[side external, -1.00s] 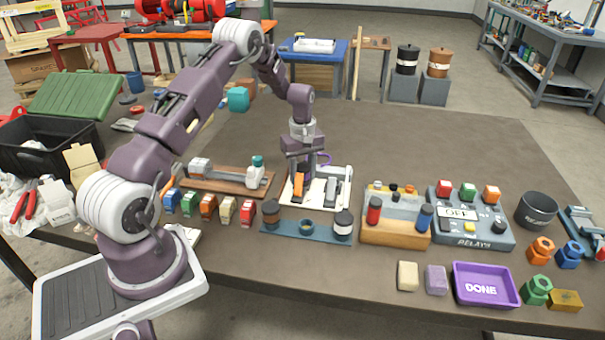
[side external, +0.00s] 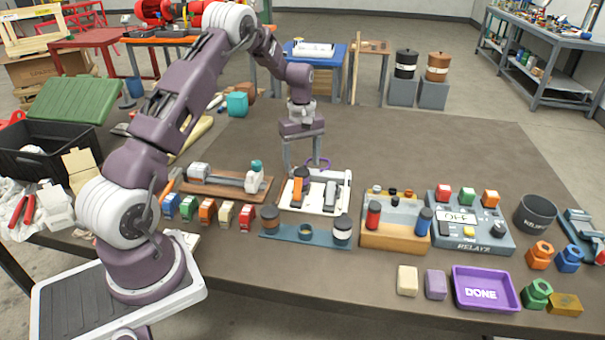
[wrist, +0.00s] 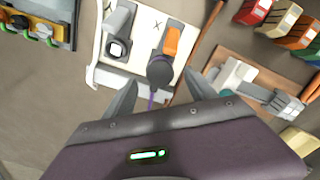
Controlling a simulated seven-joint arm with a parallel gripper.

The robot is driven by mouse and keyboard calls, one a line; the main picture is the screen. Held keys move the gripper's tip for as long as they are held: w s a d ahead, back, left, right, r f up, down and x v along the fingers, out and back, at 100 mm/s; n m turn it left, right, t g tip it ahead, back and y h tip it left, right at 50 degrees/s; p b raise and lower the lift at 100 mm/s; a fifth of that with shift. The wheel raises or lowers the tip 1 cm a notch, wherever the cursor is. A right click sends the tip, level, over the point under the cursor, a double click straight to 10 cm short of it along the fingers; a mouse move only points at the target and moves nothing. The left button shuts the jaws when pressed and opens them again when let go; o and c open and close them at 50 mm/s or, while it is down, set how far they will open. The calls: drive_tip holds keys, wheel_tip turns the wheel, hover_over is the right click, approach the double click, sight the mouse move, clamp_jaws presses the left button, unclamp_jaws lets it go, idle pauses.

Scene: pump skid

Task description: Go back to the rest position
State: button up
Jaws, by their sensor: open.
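My gripper (side external: 303,160) is open and empty. It is raised above the back edge of a white board (side external: 330,207). The board carries an orange-handled switch (side external: 299,189) and a grey-handled switch (side external: 331,190). In the wrist view, the gripper's two fingers (wrist: 158,100) point toward the board, with the orange switch (wrist: 173,42) and the grey switch (wrist: 118,22) beyond them. A purple loop (side external: 318,162) shows by the board's back edge, partly behind the gripper.
A brown board with a valve-like fitting (side external: 225,181) lies left of the white board. A blue rack (side external: 285,231), a wooden block with knobs (side external: 395,236) and a relay box (side external: 470,238) stand in front and to the right. The table behind is mostly clear.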

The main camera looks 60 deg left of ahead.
drive_tip(key=s+d+r+m+t, duration=0.1)
drive_tip(key=s+d+r+m, duration=0.2)
drive_tip(key=d+r, duration=0.55)
drive_tip(key=s+d+r+m+t, duration=0.1)
drive_tip(key=s+d+r+m, duration=0.3)
drive_tip(key=r, duration=0.7)
drive_tip(key=s+d+r+m+t, duration=0.2)
drive_tip(key=s+d+r+m, duration=0.25)
drive_tip(key=s+d, duration=0.5)
drive_tip(key=s+d+m+t, duration=0.1)
drive_tip(key=s+d+m, duration=0.2)
drive_tip(key=s, duration=0.9)
drive_tip(key=shift+s+d+f+m+t, duration=0.3)
drive_tip(key=shift+s+f+m, duration=0.1)
drive_tip(key=shift+m, duration=0.25)
